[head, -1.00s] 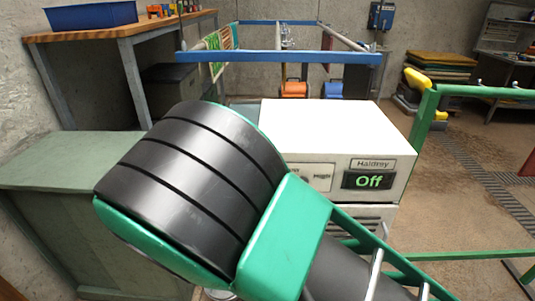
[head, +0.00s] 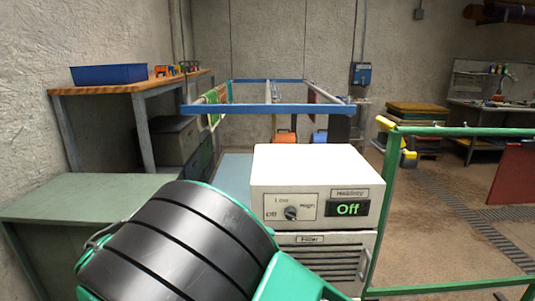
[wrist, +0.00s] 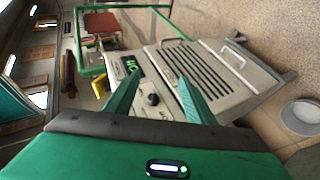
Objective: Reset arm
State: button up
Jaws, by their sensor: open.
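My gripper (wrist: 160,77) shows in the wrist view with its two green fingers apart and nothing between them. Beyond the fingers is the white and grey machine (head: 315,168), whose front also fills the middle of the wrist view (wrist: 218,80). I cannot tell the distance from the fingertips to the machine. My green and black arm covers the lower middle of the head view, and my gripper does not show there.
A green cabinet (head: 85,197) stands at the left, near my arm. A wooden-topped table (head: 130,87) with a blue tray (head: 109,74) is behind it. A green rail frame (head: 460,131) stands right of the machine. The floor beyond is mostly clear.

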jog(key=w+d+r+m+g+y, duration=0.15)
jog(key=d+m+g+y, duration=0.35)
jog(key=d, duration=2.8)
jog(key=s+d+m+g+y, duration=0.1)
jog(key=s+d+g+y, duration=0.15)
jog(key=s+d, duration=0.9)
jog(key=s+f+m+t+y, duration=0.1)
jog(key=s+m+t+y, duration=0.1)
jog(key=s, duration=1.3)
jog(key=shift+s+a+f+m+y, duration=0.35)
jog(key=shift+m+y, duration=0.25)
jog(key=shift+y, duration=0.45)
jog(key=shift+w, duration=0.1)
